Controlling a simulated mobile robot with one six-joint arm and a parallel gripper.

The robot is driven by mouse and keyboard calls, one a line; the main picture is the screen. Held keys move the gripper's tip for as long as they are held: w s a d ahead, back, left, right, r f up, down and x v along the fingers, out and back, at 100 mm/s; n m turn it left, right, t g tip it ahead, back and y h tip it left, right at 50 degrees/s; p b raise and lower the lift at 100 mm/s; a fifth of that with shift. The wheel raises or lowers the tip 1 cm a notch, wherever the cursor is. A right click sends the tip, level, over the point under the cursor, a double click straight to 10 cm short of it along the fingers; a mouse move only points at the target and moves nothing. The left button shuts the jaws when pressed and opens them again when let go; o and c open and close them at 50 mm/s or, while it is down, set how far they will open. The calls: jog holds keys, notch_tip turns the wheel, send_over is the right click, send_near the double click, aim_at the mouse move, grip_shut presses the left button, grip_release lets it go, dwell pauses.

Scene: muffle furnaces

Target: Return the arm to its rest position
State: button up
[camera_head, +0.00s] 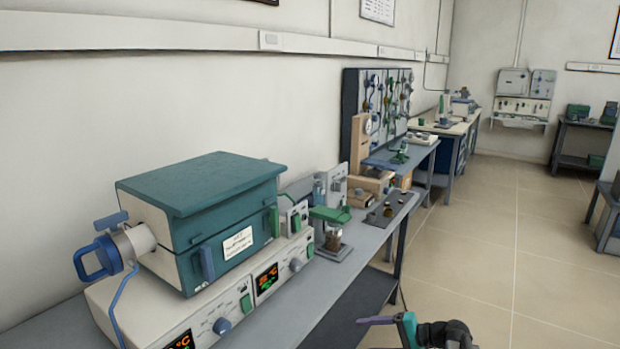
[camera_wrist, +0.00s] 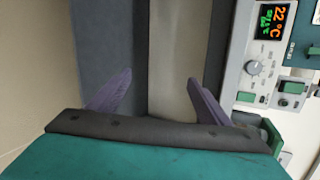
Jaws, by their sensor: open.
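My gripper (camera_wrist: 161,80) is open, with its two purple fingers spread apart and nothing between them in the wrist view. In the head view, part of my gripper (camera_head: 378,320) shows at the bottom edge, with a purple finger pointing left, over the floor side of the bench's front edge. The rest of my arm is mostly cut off by the frame. The teal and white muffle furnace (camera_head: 208,232) stands on the bench to the left of my gripper, apart from it. Its lid looks shut.
The furnace's control panel (camera_wrist: 254,66) reads 22 °C at the right of the wrist view. The grey bench (camera_head: 345,258) runs along the wall with several small devices on it. A dark tool board (camera_head: 352,100) stands behind. The tiled floor (camera_head: 500,240) at right is clear.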

jog(key=s+a+f+n+g+h+p, duration=0.1)
jog(key=s+a+f+g+h+p, duration=0.15)
jog(key=s+f, duration=0.7)
jog(key=s+a+f+n+g+h+p, duration=0.15)
jog(key=s+a+f+g, duration=0.25)
jog(key=s+f, duration=0.55)
jog(key=s+d+f+n+g+h+p, duration=0.1)
jog(key=s+f+h, duration=0.1)
jog(key=s, duration=0.5)
jog(key=s+d+f+n+g+h+p, duration=0.1)
jog(key=s+d+f+n+h, duration=0.1)
jog(key=s, duration=0.5)
jog(key=s+d+f+n+g+h+p, duration=0.1)
jog(key=s+d+g+h, duration=0.1)
jog(key=s, duration=0.6)
jog(key=shift+f+h, duration=0.4)
jog(key=shift+h, duration=0.5)
